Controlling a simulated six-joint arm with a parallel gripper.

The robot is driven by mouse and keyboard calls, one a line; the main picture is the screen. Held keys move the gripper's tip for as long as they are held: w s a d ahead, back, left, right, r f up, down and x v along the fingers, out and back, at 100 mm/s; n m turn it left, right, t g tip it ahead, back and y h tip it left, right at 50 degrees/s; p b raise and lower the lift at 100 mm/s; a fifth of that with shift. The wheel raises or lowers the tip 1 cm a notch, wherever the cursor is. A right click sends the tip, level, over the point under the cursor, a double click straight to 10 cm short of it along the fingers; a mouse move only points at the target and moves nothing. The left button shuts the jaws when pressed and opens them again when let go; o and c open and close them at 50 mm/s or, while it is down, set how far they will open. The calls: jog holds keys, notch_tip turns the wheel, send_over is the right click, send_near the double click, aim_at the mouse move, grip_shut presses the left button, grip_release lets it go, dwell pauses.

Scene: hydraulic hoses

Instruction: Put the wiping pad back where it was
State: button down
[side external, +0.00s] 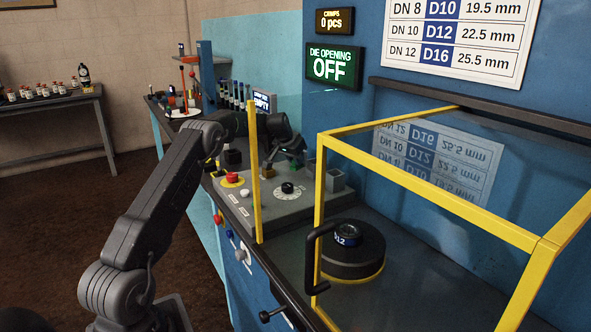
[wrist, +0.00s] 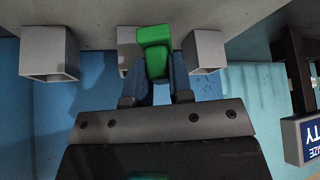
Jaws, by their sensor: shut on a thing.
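My gripper (wrist: 155,82) is shut on a green pad-like block (wrist: 155,48), which I take to be the wiping pad. The pad sticks out beyond the fingertips in the wrist view. It overlaps the middle one of three grey square holders (wrist: 126,42) there; I cannot tell whether it touches it. In the side view my gripper (side external: 287,150) is above the back of the grey control console (side external: 262,212), and the pad is too small and dark there to make out clearly.
Two other grey holders, left (wrist: 48,53) and right (wrist: 204,50), flank the pad. A yellow guard post (side external: 254,180) stands close to my arm. A yellow-framed clear guard (side external: 430,165) covers the black die head (side external: 352,255).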

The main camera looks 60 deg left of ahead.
jog(key=shift+f, duration=1.9)
jog(key=shift+f, duration=0.15)
jog(key=c, duration=1)
grip_release()
jog(key=shift+s+r, duration=0.2)
jog(key=shift+r, duration=0.3)
jog(key=v, duration=1.1)
jog(key=shift+d+r, duration=0.1)
